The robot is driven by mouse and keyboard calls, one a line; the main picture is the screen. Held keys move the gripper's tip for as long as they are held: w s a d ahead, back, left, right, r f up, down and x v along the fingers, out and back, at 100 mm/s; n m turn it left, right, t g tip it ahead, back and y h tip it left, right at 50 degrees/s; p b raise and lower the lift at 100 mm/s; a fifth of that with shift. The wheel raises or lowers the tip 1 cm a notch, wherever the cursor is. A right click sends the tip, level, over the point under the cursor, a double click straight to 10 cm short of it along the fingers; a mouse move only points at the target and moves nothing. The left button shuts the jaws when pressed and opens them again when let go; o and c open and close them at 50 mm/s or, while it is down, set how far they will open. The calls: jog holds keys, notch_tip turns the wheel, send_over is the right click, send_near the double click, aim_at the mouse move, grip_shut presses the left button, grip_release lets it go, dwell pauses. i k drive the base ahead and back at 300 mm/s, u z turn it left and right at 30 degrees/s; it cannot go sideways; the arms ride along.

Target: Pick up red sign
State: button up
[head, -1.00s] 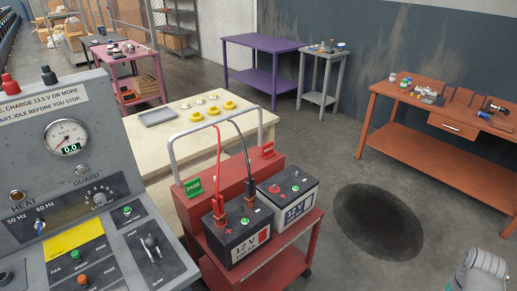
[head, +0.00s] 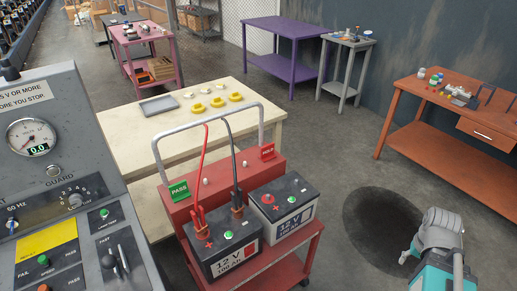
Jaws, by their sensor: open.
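The red sign (head: 267,152) is a small tilted plate with pale lettering too small to read. It sits at the right end of the top of a red box-shaped housing on the red cart (head: 278,265), behind the right battery. A green sign (head: 178,191) marked PASS is at the left end of the same housing. Part of my grey and teal arm shows at the lower right, well apart from the red sign. I cannot make out my gripper's fingers in this view.
Two 12 V batteries (head: 225,248) stand on the cart, with red and black cables rising beside a grey hoop handle (head: 158,155). A grey control console (head: 60,185) is at the left. A cream table (head: 130,125) stands behind. Open floor (head: 340,140) lies right, before an orange bench (head: 450,150).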

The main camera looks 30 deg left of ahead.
aim_at(267, 151)
jog(key=u, duration=0.25)
jog(key=i, duration=1)
jog(key=u, duration=0.25)
